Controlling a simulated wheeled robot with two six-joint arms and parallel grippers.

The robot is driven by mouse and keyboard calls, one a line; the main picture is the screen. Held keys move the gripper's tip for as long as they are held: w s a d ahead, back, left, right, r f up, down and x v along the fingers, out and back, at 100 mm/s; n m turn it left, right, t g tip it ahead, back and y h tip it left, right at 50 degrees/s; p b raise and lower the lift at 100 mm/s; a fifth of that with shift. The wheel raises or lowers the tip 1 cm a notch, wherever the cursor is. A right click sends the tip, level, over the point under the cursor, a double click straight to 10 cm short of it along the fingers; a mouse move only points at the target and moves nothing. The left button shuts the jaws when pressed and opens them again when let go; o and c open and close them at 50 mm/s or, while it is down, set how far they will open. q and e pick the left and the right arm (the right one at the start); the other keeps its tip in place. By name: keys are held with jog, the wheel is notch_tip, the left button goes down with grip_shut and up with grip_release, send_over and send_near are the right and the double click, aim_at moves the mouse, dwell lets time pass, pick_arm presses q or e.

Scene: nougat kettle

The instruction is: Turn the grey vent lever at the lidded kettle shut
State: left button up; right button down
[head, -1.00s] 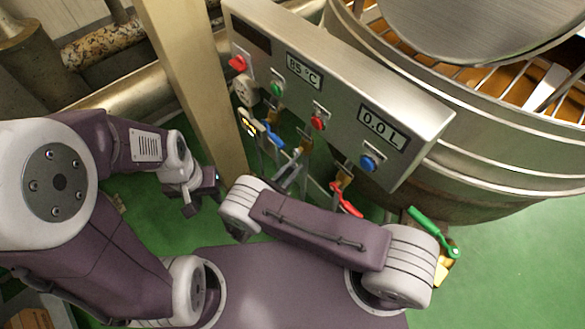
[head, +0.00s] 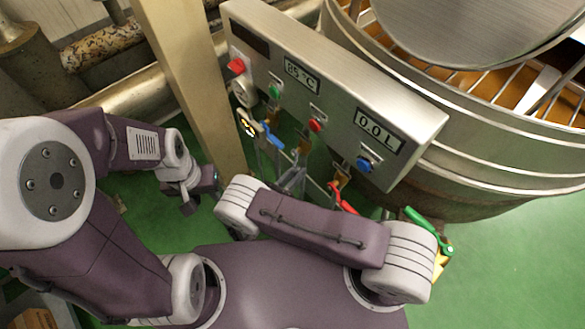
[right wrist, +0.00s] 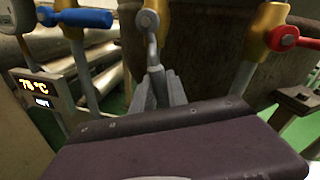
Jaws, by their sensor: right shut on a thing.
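The grey vent lever (right wrist: 152,52) is in the middle of the right wrist view, its round pivot end up and its handle running down to my right gripper. My right gripper (right wrist: 160,90) is shut on this handle. In the head view the right gripper (head: 291,180) is small and partly hidden behind my arm, below the control panel; the lever is hard to make out there. The lidded kettle (head: 480,190) is the large steel vessel at the right. My left gripper (head: 203,193) hangs empty left of the post, its fingers apart.
A blue lever (right wrist: 75,16) is left of the grey one and a red lever (right wrist: 285,38) right of it, both close. A green lever (head: 428,230) is at the right. The control panel (head: 335,95) overhangs the levers. A beige post (head: 180,70) stands between my arms.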

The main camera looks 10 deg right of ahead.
jog(key=s+d+r+n+g+h+p, duration=0.1)
jog(key=s+d+r+n+g+p, duration=0.2)
jog(key=n, duration=0.9)
jog(key=shift+s+d+r+g+p, duration=0.25)
jog(key=shift+s+r+p, duration=0.5)
jog(key=shift+r+p, duration=1.3)
jog(key=shift+r+n, duration=0.25)
jog(key=shift+n, duration=0.05)
jog(key=c, duration=1.3)
grip_release()
jog(key=shift+a, duration=0.1)
